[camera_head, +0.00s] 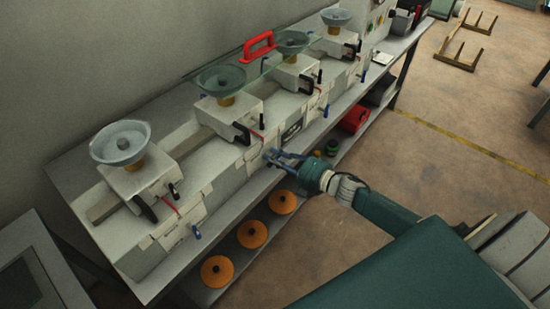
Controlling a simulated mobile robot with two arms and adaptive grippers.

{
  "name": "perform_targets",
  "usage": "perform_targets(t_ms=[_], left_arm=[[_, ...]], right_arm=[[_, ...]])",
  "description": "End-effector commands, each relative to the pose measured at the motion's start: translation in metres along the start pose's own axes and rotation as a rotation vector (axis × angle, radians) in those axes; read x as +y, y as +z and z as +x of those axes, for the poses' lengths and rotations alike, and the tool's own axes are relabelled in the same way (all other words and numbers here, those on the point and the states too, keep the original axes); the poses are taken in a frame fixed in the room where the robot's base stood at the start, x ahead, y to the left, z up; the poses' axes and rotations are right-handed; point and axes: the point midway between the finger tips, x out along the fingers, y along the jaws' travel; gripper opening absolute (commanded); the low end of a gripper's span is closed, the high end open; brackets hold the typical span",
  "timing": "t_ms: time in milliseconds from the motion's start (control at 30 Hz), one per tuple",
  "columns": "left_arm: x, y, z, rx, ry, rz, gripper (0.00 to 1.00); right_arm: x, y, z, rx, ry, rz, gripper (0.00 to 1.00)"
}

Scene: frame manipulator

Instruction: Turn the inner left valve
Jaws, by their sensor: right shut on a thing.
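A long grey frame machine stands on the bench, with small blue-handled valves along its front. The outer left valve (196,231) is at the near end, and two more blue valves, one (326,111) and another (363,77), show farther right. My right gripper (272,158) reaches in from the right to the machine's front, at the inner left valve. Its fingers are closed on that valve, which they largely hide, so its angle cannot be told. My left gripper is not in view.
The bench (75,180) carries several bowl-topped units above the valves. A lower shelf holds orange discs (252,234) and a red box (355,118). A red handle (259,45) stands behind the machine. A wooden frame (458,55) lies on the otherwise open floor at right.

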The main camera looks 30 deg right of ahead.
Motion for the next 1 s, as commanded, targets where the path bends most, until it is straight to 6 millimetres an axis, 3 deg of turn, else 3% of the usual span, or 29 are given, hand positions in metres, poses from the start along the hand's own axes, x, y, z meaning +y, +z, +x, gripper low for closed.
perform_targets(t_ms=[400, 433, 500, 533, 833, 1000], left_arm=[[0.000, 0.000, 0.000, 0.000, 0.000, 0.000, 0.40], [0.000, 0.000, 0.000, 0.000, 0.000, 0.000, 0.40], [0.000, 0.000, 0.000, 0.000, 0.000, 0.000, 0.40], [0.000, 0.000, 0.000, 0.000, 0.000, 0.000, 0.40], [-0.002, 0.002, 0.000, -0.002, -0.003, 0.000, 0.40], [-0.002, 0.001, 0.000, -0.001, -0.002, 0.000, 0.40]], right_arm=[[-0.001, 0.001, -0.001, 0.000, -0.002, 0.008, 0.00], [-0.001, 0.001, -0.001, 0.000, -0.002, 0.008, 0.22], [-0.001, 0.001, -0.001, 0.000, -0.002, 0.007, 0.36], [-0.001, 0.001, -0.001, 0.000, -0.002, 0.007, 0.38], [-0.001, 0.000, -0.002, 0.001, -0.002, 0.006, 0.38], [-0.002, 0.000, -0.018, 0.001, -0.004, 0.007, 0.38]])
